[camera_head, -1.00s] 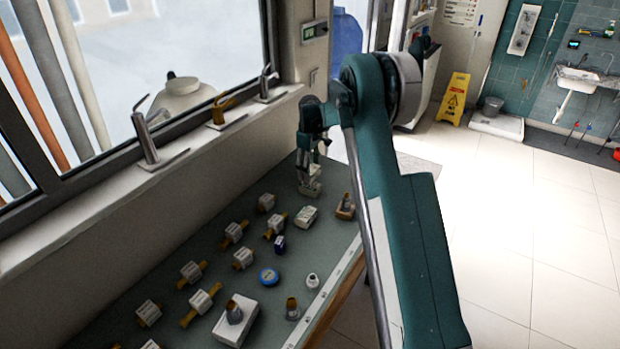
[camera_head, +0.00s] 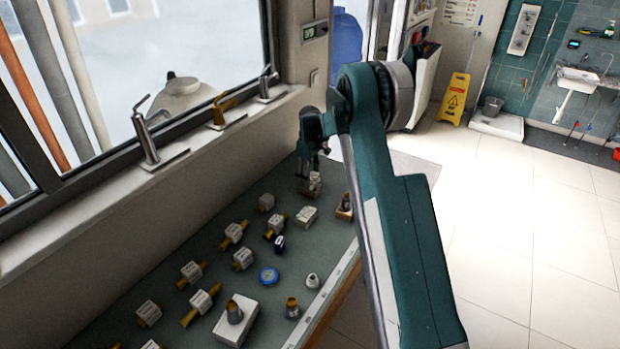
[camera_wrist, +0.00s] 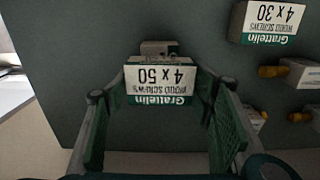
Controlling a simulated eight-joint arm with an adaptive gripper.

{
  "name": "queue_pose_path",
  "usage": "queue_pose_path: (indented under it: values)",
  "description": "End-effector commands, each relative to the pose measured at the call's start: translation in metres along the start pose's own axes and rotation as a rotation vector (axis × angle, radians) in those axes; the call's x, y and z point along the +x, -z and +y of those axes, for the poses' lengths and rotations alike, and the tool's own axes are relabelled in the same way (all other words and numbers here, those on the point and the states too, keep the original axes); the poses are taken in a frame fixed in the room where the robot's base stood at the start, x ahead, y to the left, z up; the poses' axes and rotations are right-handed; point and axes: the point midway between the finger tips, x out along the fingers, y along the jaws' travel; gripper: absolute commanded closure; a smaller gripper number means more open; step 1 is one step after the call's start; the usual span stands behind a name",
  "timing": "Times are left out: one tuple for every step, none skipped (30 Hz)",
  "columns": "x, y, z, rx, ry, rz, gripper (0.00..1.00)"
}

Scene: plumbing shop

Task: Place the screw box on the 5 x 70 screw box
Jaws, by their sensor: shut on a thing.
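My gripper (camera_wrist: 160,88) is shut on a white and green Grattelin screw box (camera_wrist: 158,86) marked 4 x 50, its label upside down in the wrist view. In the head view, my gripper (camera_head: 311,172) is at the far end of the bench, with a light box (camera_head: 315,184) at its fingers. In the wrist view, a grey-topped item (camera_wrist: 158,47) shows just beyond the held box; I cannot tell what it is or whether they touch. No 5 x 70 label is readable.
A 4 x 30 screw box (camera_wrist: 268,22) lies to the right in the wrist view. The bench (camera_head: 180,300) holds several brass-ended valves, a blue round item (camera_head: 269,276) and a white box (camera_head: 236,322) with a fitting on it. The window sill with taps (camera_head: 152,140) runs along the left.

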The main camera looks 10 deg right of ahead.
Motion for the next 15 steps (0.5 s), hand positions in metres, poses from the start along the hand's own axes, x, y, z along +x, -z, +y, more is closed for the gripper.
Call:
queue_pose_path:
  values:
    - [-0.0004,0.0000,0.0000,0.000,0.000,0.000,0.65]
    - [-0.0004,0.0000,0.0000,0.000,0.000,0.000,0.65]
    - [-0.0004,0.0000,0.0000,0.000,0.000,0.000,0.65]
    - [-0.0004,0.0000,0.0000,0.000,0.000,0.000,0.65]
    - [-0.0001,0.0000,0.0000,0.000,0.000,0.000,0.65]
    - [0.0007,0.0000,0.0000,0.000,0.000,0.000,0.65]
    - [0.0015,0.0000,0.0000,0.000,0.000,0.000,0.65]
    - [0.0023,-0.0001,0.0000,0.000,0.000,0.000,0.65]
    - [0.0033,0.0000,0.0000,0.000,0.000,0.000,0.65]
    - [0.0036,0.0000,0.0000,0.000,0.000,0.000,0.45]
    - [0.0031,0.0000,0.0000,0.000,0.000,0.000,0.42]
    - [0.0028,0.0000,0.0000,0.000,0.000,0.000,0.36]
    - [0.0028,0.0000,0.0000,0.000,0.000,0.000,0.32]
    - [0.0027,0.0000,0.0000,0.000,0.000,0.000,0.32]
    - [0.0027,0.0000,-0.0001,0.000,0.000,0.000,0.32]
